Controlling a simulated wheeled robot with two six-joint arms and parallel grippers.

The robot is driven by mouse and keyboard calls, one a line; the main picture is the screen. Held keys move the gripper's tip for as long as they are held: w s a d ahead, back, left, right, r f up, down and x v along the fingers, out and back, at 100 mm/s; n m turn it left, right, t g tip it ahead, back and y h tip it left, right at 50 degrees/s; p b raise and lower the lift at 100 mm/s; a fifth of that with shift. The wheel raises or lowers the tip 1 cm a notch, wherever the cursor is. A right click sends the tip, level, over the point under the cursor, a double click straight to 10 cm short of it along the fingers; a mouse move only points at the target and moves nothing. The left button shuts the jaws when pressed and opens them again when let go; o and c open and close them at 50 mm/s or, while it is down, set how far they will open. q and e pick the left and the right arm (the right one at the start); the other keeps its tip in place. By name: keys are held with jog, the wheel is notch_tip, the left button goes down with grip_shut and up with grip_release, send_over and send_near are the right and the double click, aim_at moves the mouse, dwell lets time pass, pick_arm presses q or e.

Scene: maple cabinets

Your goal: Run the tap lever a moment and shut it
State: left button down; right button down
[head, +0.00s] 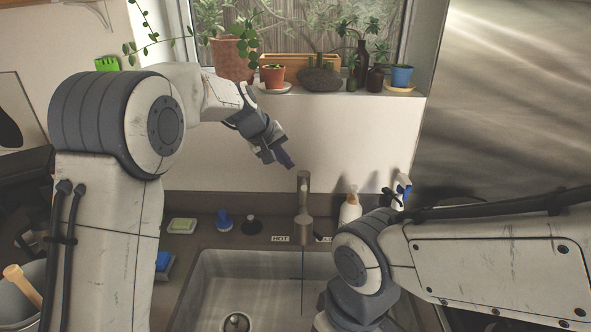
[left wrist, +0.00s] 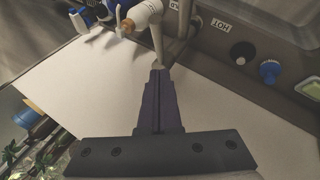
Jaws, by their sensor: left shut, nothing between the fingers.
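The tap (head: 304,187) stands behind the sink, a grey-brown upright post with its spout toward me. A small dark piece beside its base on the right looks like the lever (head: 320,237). A thin dark line drops from the spout into the sink; I cannot tell surely that it is water. My left gripper (head: 290,164) is shut and empty, in the air just above and left of the tap top, apart from it in the head view. In the left wrist view its shut fingers (left wrist: 157,72) point toward the tap area. My right gripper is out of view; only its arm shows.
The sink (head: 210,285) lies in front of the tap. A soap bottle (head: 350,207) and spray bottle (head: 401,190) stand right of it. A black stopper (head: 254,224), blue brush (head: 224,220) and sponge (head: 182,226) sit left. Potted plants (head: 273,76) line the sill above.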

aim_at(303, 182)
pick_arm(q)
jog(key=d+f, duration=0.1)
jog(key=s+d+f+p, duration=0.1)
jog(key=shift+f, duration=0.4)
jog(key=shift+d+f, duration=0.25)
jog(key=shift+f, duration=0.15)
jog(key=shift+s+d+f+b, duration=0.1)
jog(key=shift+s+f+b, duration=0.15)
jog(key=shift+f+b, duration=0.25)
jog(key=shift+r, duration=0.15)
